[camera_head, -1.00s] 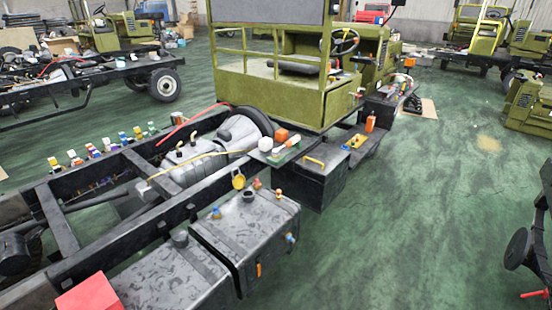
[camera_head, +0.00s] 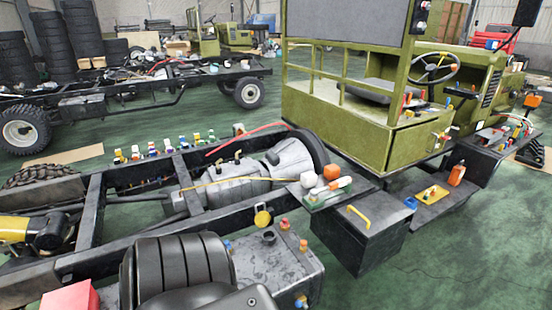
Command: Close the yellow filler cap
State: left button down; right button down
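The yellow filler cap (camera_head: 262,215) stands raised and open at the back edge of the dark grey tank (camera_head: 290,265). The round black filler neck (camera_head: 268,237) sits in front of it on the tank's top, uncovered. Cap and neck are apart. Neither of my gripper tips can be made out. A dark ribbed link of my arm covers the left part of the tank at the bottom of the view.
A black box with a yellow handle (camera_head: 358,216) stands right of the tank. A red block (camera_head: 71,299) is at the bottom left. Green floor (camera_head: 440,265) is open at the lower right.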

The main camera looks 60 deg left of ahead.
aim_at(261, 220)
jog(key=u, duration=0.4)
jog(key=i, duration=0.85)
jog(key=u, duration=0.65)
